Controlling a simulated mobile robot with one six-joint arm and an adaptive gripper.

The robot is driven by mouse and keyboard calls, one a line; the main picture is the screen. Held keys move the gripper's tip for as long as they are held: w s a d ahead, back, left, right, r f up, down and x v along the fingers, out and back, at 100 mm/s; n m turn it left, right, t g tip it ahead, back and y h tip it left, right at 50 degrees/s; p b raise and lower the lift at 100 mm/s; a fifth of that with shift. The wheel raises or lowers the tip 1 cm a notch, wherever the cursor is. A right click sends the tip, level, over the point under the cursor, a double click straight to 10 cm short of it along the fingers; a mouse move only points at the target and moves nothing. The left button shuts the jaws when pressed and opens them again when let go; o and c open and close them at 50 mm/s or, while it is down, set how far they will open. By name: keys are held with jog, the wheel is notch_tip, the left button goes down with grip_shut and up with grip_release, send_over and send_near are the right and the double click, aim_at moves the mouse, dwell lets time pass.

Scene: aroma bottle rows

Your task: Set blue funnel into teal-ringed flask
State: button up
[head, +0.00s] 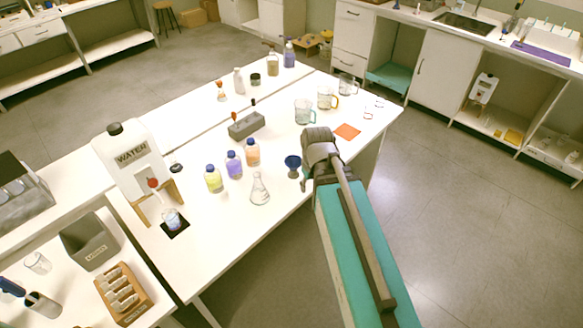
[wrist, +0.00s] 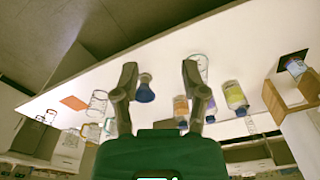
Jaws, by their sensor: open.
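The blue funnel (head: 293,161) stands on the white table near its front edge, just left of my gripper (head: 305,180). In the wrist view the funnel (wrist: 145,92) shows between the two spread fingers of my gripper (wrist: 160,72), closer to the left finger; I cannot tell whether it touches. My gripper is open and holds nothing. A clear conical flask (head: 260,190) stands left of the funnel, nearer the table's front edge. In the wrist view the flask (wrist: 202,66) is partly hidden behind the right finger.
Yellow (head: 213,179), purple (head: 234,165) and orange (head: 252,152) bottles stand left of and behind the flask. Glass beakers (head: 304,112) and an orange mat (head: 347,131) lie farther back. A water dispenser (head: 130,160) stands at the left. The table between flask and funnel is clear.

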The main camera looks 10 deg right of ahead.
jog(key=w+f+n+t+b, duration=0.2)
jog(key=w+f+n+b, duration=0.3)
jog(key=w+n, duration=0.4)
jog(key=n+t+y+b, duration=0.1)
jog(key=n+t+b, duration=0.25)
jog(key=n, duration=0.55)
send_near(297, 167)
jog(key=shift+s+d+r+g+b, duration=0.15)
jog(key=shift+r+g+b, duration=0.25)
jog(key=shift+r, duration=0.8)
jog(key=shift+f, duration=0.1)
jog(key=b+x, duration=0.7)
jog(key=x, duration=0.1)
jog(key=shift+w+b, duration=0.2)
jog(key=shift+b, duration=0.15)
jog(key=shift+f, duration=0.15)
jog(key=shift+b+x, duration=2.3)
jog(key=shift+x, duration=0.3)
jog(key=shift+w, duration=0.1)
